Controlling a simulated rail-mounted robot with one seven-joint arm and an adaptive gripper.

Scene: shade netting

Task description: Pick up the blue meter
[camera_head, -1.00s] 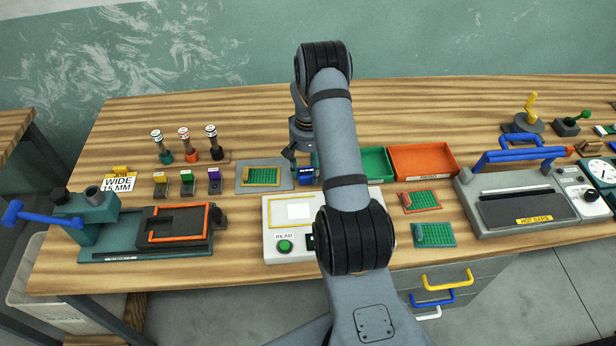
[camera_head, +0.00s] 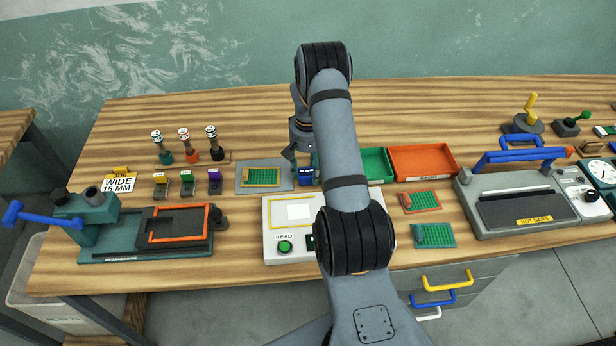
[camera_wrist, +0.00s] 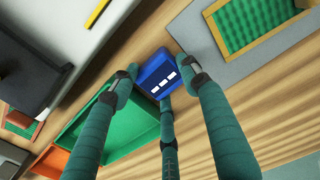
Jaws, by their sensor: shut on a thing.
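The blue meter (camera_wrist: 160,76) is a small blue block with white marks on its face. In the wrist view it sits between the fingertips of my gripper (camera_wrist: 158,84), which is shut on it. In the head view the blue meter (camera_head: 306,176) shows just right of the grey plate with the green net sample, partly hidden by my gripper (camera_head: 300,165) and arm. I cannot tell whether the meter touches the bench or hangs just above it.
A green tray (camera_head: 375,165) and an orange tray (camera_head: 424,161) stand close to the right. The grey plate (camera_head: 243,181) lies close to the left. A white device with a READ button (camera_head: 283,262) is in front. Bare bench lies behind.

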